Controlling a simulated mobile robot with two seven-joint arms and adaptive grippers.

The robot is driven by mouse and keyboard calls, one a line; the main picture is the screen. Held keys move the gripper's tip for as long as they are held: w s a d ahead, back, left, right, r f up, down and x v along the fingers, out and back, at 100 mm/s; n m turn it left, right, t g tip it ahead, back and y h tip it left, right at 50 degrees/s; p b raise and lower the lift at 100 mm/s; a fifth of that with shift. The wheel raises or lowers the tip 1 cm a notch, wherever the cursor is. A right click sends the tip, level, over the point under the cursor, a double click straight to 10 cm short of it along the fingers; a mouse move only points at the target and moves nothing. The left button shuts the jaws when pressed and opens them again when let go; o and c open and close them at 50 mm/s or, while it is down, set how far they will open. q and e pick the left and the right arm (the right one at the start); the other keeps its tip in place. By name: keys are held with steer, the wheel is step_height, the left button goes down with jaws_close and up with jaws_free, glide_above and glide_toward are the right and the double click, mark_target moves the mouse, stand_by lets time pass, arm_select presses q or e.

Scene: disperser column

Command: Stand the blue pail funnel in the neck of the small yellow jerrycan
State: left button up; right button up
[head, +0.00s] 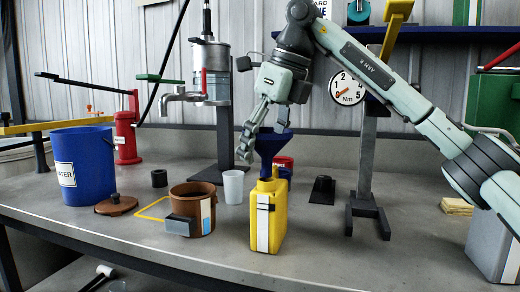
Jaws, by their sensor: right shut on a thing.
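The blue pail funnel (272,143) is upright, its wide mouth up, directly above the small yellow jerrycan (268,218). Its lower end meets the top of the jerrycan in the picture; I cannot tell how deep it sits in the neck, which is hidden. My right gripper (254,143) comes down from above and is shut on the funnel at its left side. The jerrycan stands upright on the grey bench with a white label strip on its front. My left gripper is not in view.
A brown pot (193,210) and a white cup (233,187) stand left of the jerrycan. A blue pail (83,170) is at far left. The disperser column (222,110) rises behind, and a gauge stand (366,180) is to the right. The bench front right of the jerrycan is clear.

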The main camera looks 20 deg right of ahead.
steer(key=shift+f, duration=0.1)
steer(key=shift+f+b, duration=0.3)
steer(key=shift+f, duration=0.3)
steer(key=shift+f, duration=0.4)
stand_by(0.6)
steer(key=o, duration=1.2)
steer(key=v, duration=0.7)
steer(key=shift+r, duration=0.3)
steer(key=shift+s, duration=0.1)
